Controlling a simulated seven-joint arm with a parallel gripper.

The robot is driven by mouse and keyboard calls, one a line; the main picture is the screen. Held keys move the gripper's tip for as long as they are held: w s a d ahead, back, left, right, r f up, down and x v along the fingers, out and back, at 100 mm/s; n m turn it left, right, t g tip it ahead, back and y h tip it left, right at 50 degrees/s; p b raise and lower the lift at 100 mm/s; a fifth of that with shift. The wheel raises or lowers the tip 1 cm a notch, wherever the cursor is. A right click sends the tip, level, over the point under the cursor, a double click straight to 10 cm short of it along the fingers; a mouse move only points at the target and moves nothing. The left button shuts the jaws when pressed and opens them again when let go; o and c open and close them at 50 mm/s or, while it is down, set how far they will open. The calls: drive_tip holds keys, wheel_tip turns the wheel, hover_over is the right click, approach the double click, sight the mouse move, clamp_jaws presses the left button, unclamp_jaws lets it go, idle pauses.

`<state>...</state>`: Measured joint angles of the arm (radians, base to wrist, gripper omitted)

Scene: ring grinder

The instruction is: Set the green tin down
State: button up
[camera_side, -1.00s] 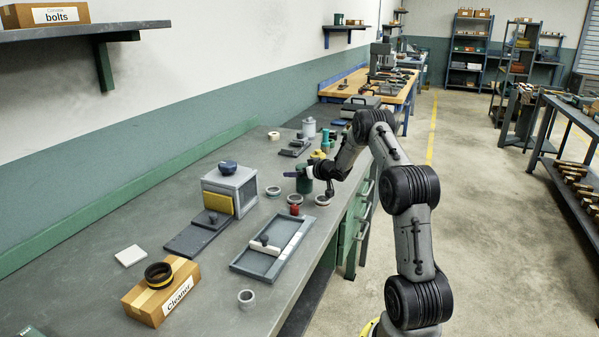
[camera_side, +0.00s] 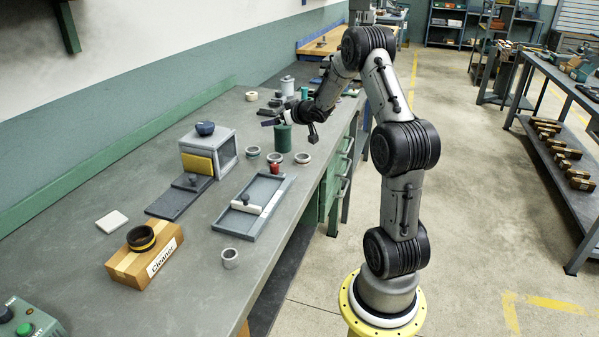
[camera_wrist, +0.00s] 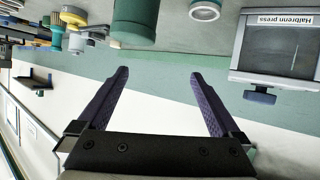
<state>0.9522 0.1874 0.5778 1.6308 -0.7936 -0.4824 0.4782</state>
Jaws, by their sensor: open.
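The green tin (camera_side: 283,139) is a dark green cylinder standing upright on the grey bench, behind the small rings. In the wrist view the green tin (camera_wrist: 134,20) shows at the top edge, partly cut off, above the left fingertip. My gripper (camera_wrist: 159,74) is open, with nothing between its two purple-grey fingers. In the side view my gripper (camera_side: 269,122) is close by the tin's top, and part of the tin's upper end is hidden by it.
Several rings (camera_side: 302,158) and a red piece (camera_side: 275,168) stand in front of the tin. A grey box press (camera_side: 226,152) is to the left, and a shallow tray (camera_side: 232,225) is nearer. The wrist view shows a yellow-topped item (camera_wrist: 76,42) beside the tin.

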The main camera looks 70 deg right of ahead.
drive_tip(key=s+a+r+n+g+y, duration=0.15)
drive_tip(key=a+r, duration=0.35)
drive_tip(key=a, duration=0.7)
drive_tip(key=s+a+r+g, duration=0.1)
drive_tip(key=s+a+r, duration=0.35)
drive_tip(key=a, duration=0.75)
drive_tip(key=s+a+f+n+g+y, duration=0.1)
drive_tip(key=s+a+n+y, duration=0.1)
drive_tip(key=s+a, duration=0.7)
drive_tip(key=s+a+f+n+g+y, duration=0.2)
drive_tip(key=s+a+y, duration=0.1)
drive_tip(key=s+a, duration=0.5)
drive_tip(key=a, duration=0.2)
drive_tip(key=shift+s+a, duration=0.3)
drive_tip(key=shift+s, duration=0.05)
